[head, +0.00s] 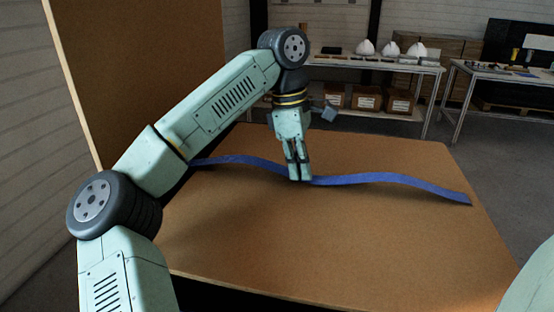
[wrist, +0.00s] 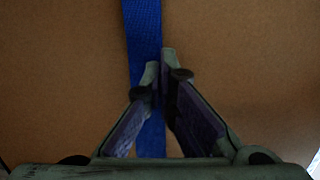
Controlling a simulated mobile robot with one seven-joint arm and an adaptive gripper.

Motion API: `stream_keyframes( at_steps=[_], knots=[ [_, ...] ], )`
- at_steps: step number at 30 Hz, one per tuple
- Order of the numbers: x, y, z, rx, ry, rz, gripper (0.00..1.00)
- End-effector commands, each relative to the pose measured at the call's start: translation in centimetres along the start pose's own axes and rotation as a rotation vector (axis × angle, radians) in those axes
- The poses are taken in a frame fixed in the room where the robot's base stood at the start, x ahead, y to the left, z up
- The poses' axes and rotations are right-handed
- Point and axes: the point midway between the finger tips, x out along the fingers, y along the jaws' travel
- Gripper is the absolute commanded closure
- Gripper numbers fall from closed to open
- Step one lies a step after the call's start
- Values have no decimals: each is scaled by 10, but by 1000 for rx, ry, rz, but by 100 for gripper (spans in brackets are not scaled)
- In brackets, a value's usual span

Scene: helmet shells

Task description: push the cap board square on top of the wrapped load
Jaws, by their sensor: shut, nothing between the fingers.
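A wide brown board (head: 330,235) lies flat in front of me in the head view; it looks like the cap board. It also fills most of the wrist view (wrist: 60,80). A blue strap (head: 390,180) runs in a wavy line across its top, and it shows in the wrist view (wrist: 142,30). My gripper (head: 300,179) points down at the strap, near the middle of its length, with its fingers shut and empty. In the wrist view the fingertips (wrist: 160,66) overlap the strap; I cannot tell whether they touch it. The wrapped load is not visible under the board.
A tall brown panel (head: 140,70) stands upright at the back left, close to the flat board. A table (head: 340,63) with white helmet shells (head: 390,48) and boxes (head: 367,98) below stands behind. Another table (head: 500,72) is at the right. Grey floor is open right of the board.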

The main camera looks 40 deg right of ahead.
Motion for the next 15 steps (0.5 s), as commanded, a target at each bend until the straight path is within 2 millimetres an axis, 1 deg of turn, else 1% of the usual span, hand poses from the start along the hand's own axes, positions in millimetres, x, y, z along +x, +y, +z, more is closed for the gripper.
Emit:
stream_keyframes(
  at_steps=[1,6,11,15],
  knots=[
    [0,0,12,4,0,-1,100],
    [5,0,38,3,0,0,100],
    [18,0,32,-2,-1,0,100],
    [22,0,31,-2,-1,1,100]
  ],
)
